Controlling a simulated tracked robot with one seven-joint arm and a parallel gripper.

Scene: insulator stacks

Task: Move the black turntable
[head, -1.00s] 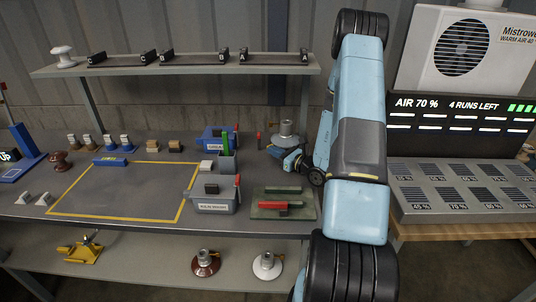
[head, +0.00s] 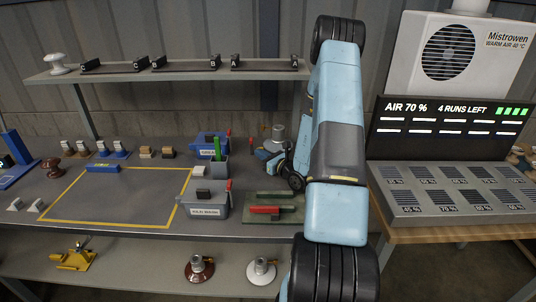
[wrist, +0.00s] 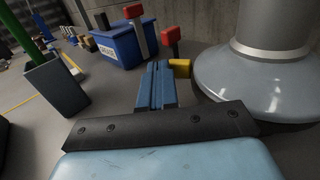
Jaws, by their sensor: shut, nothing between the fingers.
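I cannot make out a black turntable for certain in either view. My gripper (wrist: 155,88) shows in the wrist view as two blue fingers pressed together, with nothing between them. In the head view the gripper (head: 268,152) is at the right back of the grey bench, partly hidden by my arm.
A blue bin (wrist: 120,45) and a grey cup (wrist: 55,88) stand left of the gripper. A grey box (head: 205,208) and a green plate with a red bar (head: 275,208) are nearer the front. The yellow-outlined area (head: 120,200) is mostly clear. A vent panel (head: 455,195) stands right.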

